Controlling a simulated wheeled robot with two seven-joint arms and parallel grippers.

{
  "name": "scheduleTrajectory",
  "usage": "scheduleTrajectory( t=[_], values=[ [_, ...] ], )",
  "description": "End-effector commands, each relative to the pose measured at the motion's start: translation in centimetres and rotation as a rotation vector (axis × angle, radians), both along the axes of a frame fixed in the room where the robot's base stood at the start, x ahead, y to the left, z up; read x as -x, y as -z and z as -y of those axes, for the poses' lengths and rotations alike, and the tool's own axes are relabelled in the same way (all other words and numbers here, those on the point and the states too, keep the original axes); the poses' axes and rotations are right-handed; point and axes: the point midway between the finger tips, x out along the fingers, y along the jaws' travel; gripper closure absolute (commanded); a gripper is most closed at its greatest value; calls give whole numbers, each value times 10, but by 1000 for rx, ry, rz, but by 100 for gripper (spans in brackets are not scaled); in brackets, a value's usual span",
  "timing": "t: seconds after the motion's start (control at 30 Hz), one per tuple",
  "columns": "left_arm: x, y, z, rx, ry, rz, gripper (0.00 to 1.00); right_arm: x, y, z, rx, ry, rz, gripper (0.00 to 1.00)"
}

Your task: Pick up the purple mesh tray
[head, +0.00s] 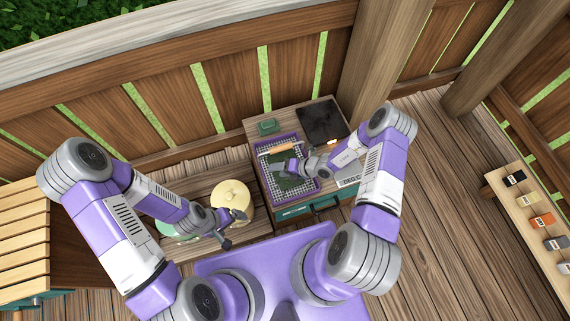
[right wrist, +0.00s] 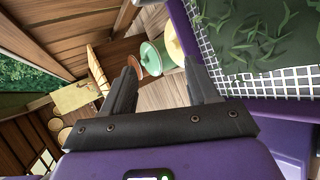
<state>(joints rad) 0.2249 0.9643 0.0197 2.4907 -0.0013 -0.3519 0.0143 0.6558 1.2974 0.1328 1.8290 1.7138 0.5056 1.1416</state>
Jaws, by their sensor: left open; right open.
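The purple mesh tray (head: 262,180) lies on the small wooden cabinet, with a white grid mesh and dark green leaves inside. Its purple rim (right wrist: 181,20) and part of the mesh show at the upper right of the right wrist view. My right gripper (head: 279,171) is over the tray in the head view, partly hiding it. In the right wrist view the right gripper (right wrist: 160,82) is open and empty, with one finger near the rim; contact cannot be told. My left gripper (head: 236,229) is open and empty, beside the yellow round lid.
A wooden-handled tool (head: 280,148) lies across the tray's far part. A green box (head: 267,126) and a dark slab (head: 322,120) sit behind it on the cabinet (head: 246,130). The yellow lid (head: 231,197) stands left. A shelf (head: 530,225) with small packets is far right.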

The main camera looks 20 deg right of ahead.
Motion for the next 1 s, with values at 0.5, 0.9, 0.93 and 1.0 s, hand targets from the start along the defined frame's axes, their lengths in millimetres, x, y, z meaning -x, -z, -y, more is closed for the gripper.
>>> scheduleTrajectory(
  t=[0.5, 0.9, 0.93, 1.0],
  values=[
    [0, -2, 0, 0, 0, 0, 7, -89, 17, 82, -314, 742, -132, 41],
    [0, 15, 0, 0, 0, 0, 7, -124, 50, 60, -311, 737, -133, 41],
    [0, 16, 0, 0, 0, 0, 7, -126, 51, 59, -311, 737, -133, 41],
    [0, 16, 0, 0, 0, 0, 7, -128, 53, 58, -310, 738, -135, 41]
  ],
)
